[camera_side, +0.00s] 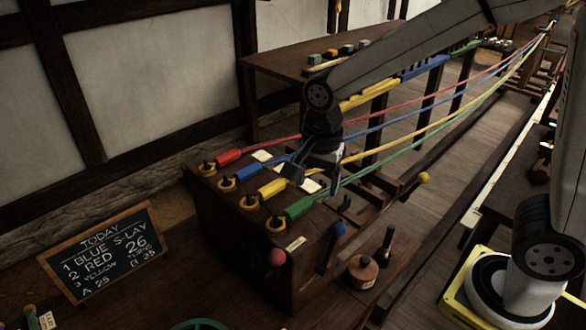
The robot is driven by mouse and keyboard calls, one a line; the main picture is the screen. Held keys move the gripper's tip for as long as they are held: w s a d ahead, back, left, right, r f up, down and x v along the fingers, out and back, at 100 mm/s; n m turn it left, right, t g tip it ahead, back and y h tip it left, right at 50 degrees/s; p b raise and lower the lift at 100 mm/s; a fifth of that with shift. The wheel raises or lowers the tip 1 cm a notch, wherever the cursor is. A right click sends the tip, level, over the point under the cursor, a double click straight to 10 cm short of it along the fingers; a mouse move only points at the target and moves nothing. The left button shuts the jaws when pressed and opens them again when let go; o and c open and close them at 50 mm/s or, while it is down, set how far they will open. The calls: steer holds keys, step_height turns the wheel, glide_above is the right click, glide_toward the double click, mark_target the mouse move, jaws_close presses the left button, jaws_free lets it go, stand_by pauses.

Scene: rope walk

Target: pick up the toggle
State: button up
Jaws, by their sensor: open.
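My gripper (318,186) is open and points down above the top of a dark wooden block (238,232), among the coloured ropes. I see nothing held in it. No single part is clearly the toggle. Red (229,157), blue (249,172), yellow (272,188) and green (299,206) sleeve-like pieces lie along the block's top, each beside a dark hook with a yellow ring.
Red, blue, yellow (430,130) and green ropes run to the upper right. Levers with red (277,257), blue (339,229) and yellow (424,178) knobs stick out around the block. A chalkboard (105,252) stands left. A wooden weight-like piece (362,270) sits right of the block.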

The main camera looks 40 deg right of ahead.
mark_target(296, 205)
steer(key=a+m, duration=0.1)
steer(key=w+a+r+m, duration=0.2)
steer(key=m, duration=0.1)
steer(key=shift+a+r, duration=0.2)
steer(key=shift+a, duration=0.05)
steer(key=shift+f, duration=1.3)
steer(key=shift+f, duration=0.1)
steer(key=shift+f, duration=2.5)
jaws_close()
